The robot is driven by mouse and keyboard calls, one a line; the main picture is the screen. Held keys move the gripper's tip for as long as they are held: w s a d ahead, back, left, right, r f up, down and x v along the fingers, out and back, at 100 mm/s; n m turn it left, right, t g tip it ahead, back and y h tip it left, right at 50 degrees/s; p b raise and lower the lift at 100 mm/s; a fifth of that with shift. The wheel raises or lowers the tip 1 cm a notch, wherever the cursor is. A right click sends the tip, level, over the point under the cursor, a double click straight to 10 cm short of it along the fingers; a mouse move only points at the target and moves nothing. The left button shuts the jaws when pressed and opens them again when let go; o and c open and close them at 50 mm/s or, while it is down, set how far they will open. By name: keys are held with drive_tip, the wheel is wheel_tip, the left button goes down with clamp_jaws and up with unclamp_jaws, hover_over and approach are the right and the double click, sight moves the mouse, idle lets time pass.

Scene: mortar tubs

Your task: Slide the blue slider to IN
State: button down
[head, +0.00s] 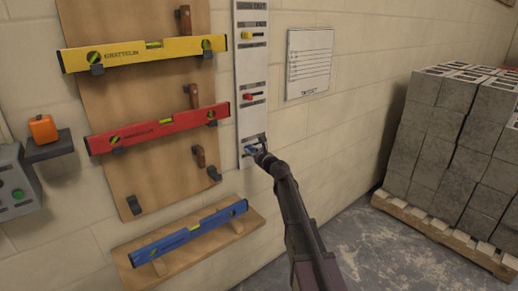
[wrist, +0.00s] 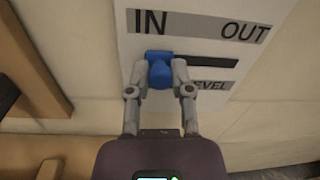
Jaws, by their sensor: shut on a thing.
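The blue slider (wrist: 160,72) sits at the left end of its dark slot, below the word IN, in the wrist view. The slot runs on to the right, under the word OUT. My gripper (wrist: 161,66) is shut on the blue slider, with one finger on each side of its knob. In the head view my gripper (head: 261,157) is at the bottom of the white panel (head: 252,62), and only a small part of the blue slider (head: 250,149) shows beside it.
A yellow slider (head: 247,36) and a red slider (head: 248,97) sit higher on the panel. Yellow (head: 146,53) and red (head: 160,127) levels hang on a wooden board to the left. A blue level (head: 190,232) rests on a low shelf (head: 238,229). Grey blocks (head: 455,130) stand right.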

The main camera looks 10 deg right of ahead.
drive_tip(key=shift+a, duration=0.2)
drive_tip(key=shift+c, duration=2.4)
unclamp_jaws()
drive_tip(key=shift+s+d, duration=0.1)
drive_tip(key=shift+s, duration=0.05)
drive_tip(key=v, duration=1.1)
drive_tip(key=shift+s+d, duration=0.2)
drive_tip(key=shift+s, duration=0.15)
